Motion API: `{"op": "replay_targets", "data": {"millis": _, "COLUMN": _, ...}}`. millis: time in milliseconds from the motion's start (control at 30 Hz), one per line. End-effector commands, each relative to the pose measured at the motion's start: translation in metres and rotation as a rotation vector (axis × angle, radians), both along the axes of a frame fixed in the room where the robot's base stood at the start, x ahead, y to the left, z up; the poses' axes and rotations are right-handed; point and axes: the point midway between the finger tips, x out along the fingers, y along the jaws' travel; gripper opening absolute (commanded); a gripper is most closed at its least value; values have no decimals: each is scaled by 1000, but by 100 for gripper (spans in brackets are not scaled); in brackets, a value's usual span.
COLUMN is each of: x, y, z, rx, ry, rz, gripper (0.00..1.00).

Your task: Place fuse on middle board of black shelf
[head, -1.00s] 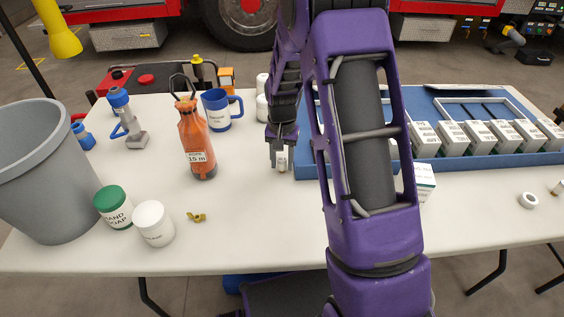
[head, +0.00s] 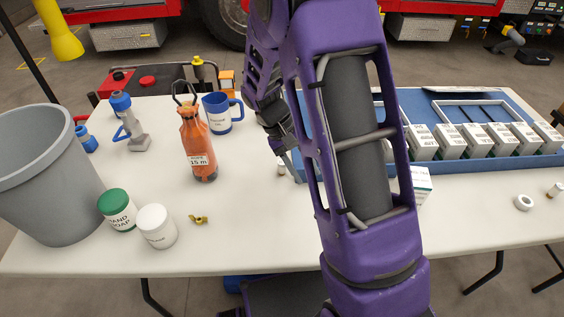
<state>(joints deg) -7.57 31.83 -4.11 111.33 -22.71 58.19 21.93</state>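A small pale cylinder (head: 281,169), possibly a fuse, shows at the tip of my gripper (head: 286,158), just left of the blue tray's corner. I cannot tell whether it is held or stands on the table. My gripper is seen side-on and partly hidden by my purple arm, so its opening is unclear. Another small white cylinder with a brownish end (head: 555,190), perhaps also a fuse, is on the table at the far right. No black shelf is in view.
On the white table (head: 250,235) are an orange bottle (head: 197,147), blue mug (head: 223,113), green-lidded jar (head: 117,210), white jar (head: 157,226), brass wing piece (head: 199,220) and white ring (head: 524,202). A blue tray (head: 500,162) holds several white boxes. A grey bin (head: 50,190) stands left.

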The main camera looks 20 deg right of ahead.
Motion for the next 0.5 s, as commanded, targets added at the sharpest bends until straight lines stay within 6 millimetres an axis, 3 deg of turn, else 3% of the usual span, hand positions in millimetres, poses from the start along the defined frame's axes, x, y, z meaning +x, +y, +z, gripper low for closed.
{"op": "replay_targets", "data": {"millis": 33, "x": -18, "y": -9, "z": -6, "rx": -82, "ry": 93, "rz": 106, "gripper": 48}}
{"op": "replay_targets", "data": {"millis": 100, "x": -34, "y": -25, "z": -6, "rx": -200, "ry": 206, "rz": 254, "gripper": 48}}
{"op": "replay_targets", "data": {"millis": 233, "x": -47, "y": -50, "z": 4, "rx": -422, "ry": 398, "rz": 534, "gripper": 48}}
{"op": "replay_targets", "data": {"millis": 367, "x": -39, "y": -61, "z": 19, "rx": -649, "ry": 557, "rz": 825, "gripper": 48}}
{"op": "replay_targets", "data": {"millis": 500, "x": -15, "y": -49, "z": 32, "rx": -893, "ry": 687, "rz": 1151, "gripper": 48}}
